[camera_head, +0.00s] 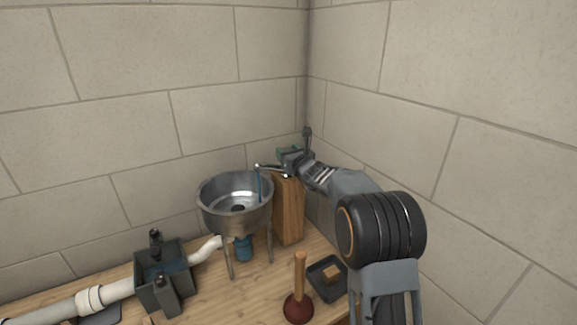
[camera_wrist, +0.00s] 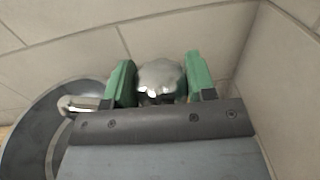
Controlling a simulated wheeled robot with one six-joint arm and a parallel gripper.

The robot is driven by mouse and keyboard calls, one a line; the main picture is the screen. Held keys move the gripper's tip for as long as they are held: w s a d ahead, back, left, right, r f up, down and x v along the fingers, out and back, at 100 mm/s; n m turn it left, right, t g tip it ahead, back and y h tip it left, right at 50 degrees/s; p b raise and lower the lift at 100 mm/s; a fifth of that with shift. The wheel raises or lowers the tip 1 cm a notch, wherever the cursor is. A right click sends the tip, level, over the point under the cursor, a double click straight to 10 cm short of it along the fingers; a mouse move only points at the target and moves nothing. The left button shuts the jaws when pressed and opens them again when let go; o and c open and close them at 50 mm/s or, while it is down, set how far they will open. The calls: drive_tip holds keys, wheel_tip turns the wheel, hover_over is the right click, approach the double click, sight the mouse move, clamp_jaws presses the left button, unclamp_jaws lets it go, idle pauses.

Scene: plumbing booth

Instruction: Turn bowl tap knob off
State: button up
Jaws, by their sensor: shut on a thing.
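The silver tap knob (camera_wrist: 160,78) shows in the wrist view between the two green fingers of my gripper (camera_wrist: 161,72), which is shut on it. In the head view my gripper (camera_head: 289,153) is at the top of the wooden post (camera_head: 289,212), and the knob is hidden there. The tap spout (camera_head: 270,168) reaches left over the metal bowl (camera_head: 236,213). A thin blue stream (camera_head: 258,183) runs down from its tip into the bowl. In the wrist view the spout (camera_wrist: 78,103) is left of the fingers, with the bowl (camera_wrist: 25,140) below it.
A plunger (camera_head: 299,295) and a dark tray (camera_head: 327,279) with a small block stand on the wooden bench (camera_head: 205,290) in front of the post. A dark grey box (camera_head: 163,280) with white pipes is at the left. Block walls meet in a corner close behind the post.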

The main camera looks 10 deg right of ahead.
drive_tip(key=shift+w+f+m+t+h+b, duration=0.15)
drive_tip(key=shift+m+h+b, duration=0.45)
drive_tip(key=shift+b, duration=1.95)
drive_tip(key=shift+s+f+m+t+h+b, duration=0.1)
drive_tip(key=shift+f+m+h+b, duration=0.2)
drive_tip(key=shift+h+b, duration=1.5)
drive_tip(key=shift+w+f+m+t+y+b, duration=0.1)
drive_tip(key=shift+m+b, duration=0.4)
drive_tip(key=shift+b, duration=2.85)
drive_tip(key=h+b, duration=0.1)
drive_tip(key=b, duration=0.1)
drive_tip(key=m+h+b, duration=0.1)
drive_tip(key=b, duration=0.1)
drive_tip(key=shift+a+r+b, duration=0.1)
drive_tip(key=shift+r+b, duration=0.15)
drive_tip(key=shift+b, duration=0.05)
drive_tip(key=shift+r+m+h+b, duration=0.15)
drive_tip(key=shift+m+h+b, duration=0.45)
drive_tip(key=shift+b, duration=0.35)
drive_tip(key=o, duration=0.8)
drive_tip(key=shift+c, duration=0.2)
drive_tip(key=shift+o, duration=0.8)
drive_tip(key=shift+r, duration=0.1)
drive_tip(key=s+a+b, duration=0.2)
drive_tip(key=s+b, duration=0.1)
drive_tip(key=s, duration=1.1)
